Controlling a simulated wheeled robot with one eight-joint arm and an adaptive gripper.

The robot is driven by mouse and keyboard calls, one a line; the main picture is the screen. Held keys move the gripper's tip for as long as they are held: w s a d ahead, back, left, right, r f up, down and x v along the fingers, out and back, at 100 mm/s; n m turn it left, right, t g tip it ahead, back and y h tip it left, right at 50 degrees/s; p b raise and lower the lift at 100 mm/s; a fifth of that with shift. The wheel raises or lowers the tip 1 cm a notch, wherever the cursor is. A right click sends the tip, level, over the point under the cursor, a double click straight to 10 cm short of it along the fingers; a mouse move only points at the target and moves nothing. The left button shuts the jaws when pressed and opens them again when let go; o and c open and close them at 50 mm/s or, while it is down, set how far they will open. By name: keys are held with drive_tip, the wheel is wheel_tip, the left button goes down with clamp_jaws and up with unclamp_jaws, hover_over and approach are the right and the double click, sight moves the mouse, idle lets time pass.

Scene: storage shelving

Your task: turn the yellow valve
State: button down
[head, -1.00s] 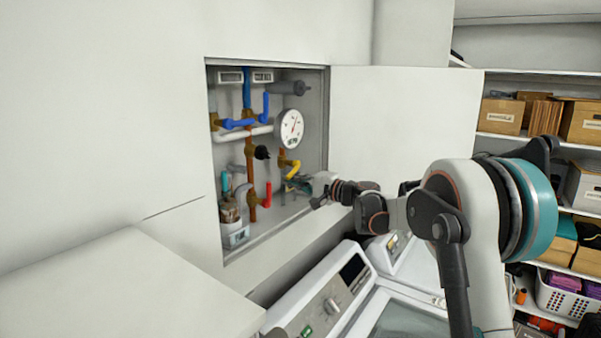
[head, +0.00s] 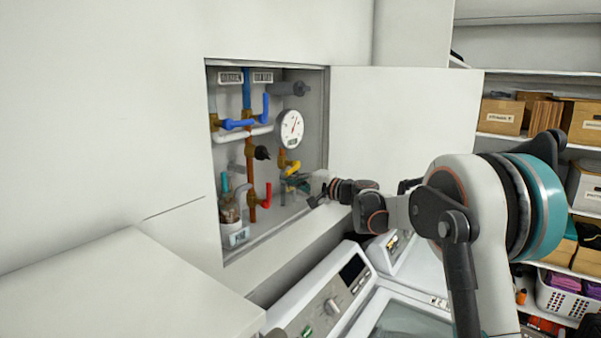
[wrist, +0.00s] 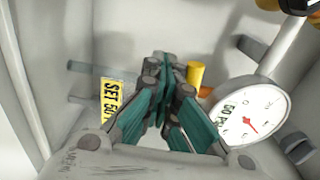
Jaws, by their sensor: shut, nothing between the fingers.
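The yellow valve (head: 293,168) sits at the lower right inside the open wall cabinet, just below the round gauge. In the wrist view a yellow piece, apparently its handle (wrist: 196,75), shows just right of my fingertips and is partly hidden by the fingers. My gripper (head: 292,184) reaches into the cabinet at the valve's lower side. In the wrist view my gripper (wrist: 165,72) has its teal fingers together with nothing between them. The fingers are beside the yellow piece; I cannot tell whether they touch it.
The white gauge (wrist: 250,118) is close on the right in the wrist view. A yellow label (wrist: 114,98) is at left. Blue handles (head: 238,123), a red handle (head: 267,195) and a jar (head: 230,210) share the cabinet (head: 326,125). Its door (head: 400,115) stands open at right.

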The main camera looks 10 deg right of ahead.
drive_tip(key=shift+s+a+r, duration=0.1)
drive_tip(key=shift+r, duration=0.15)
drive_tip(key=shift+s+a+r, duration=0.1)
drive_tip(key=shift+a+r, duration=0.05)
drive_tip(key=shift+r, duration=0.4)
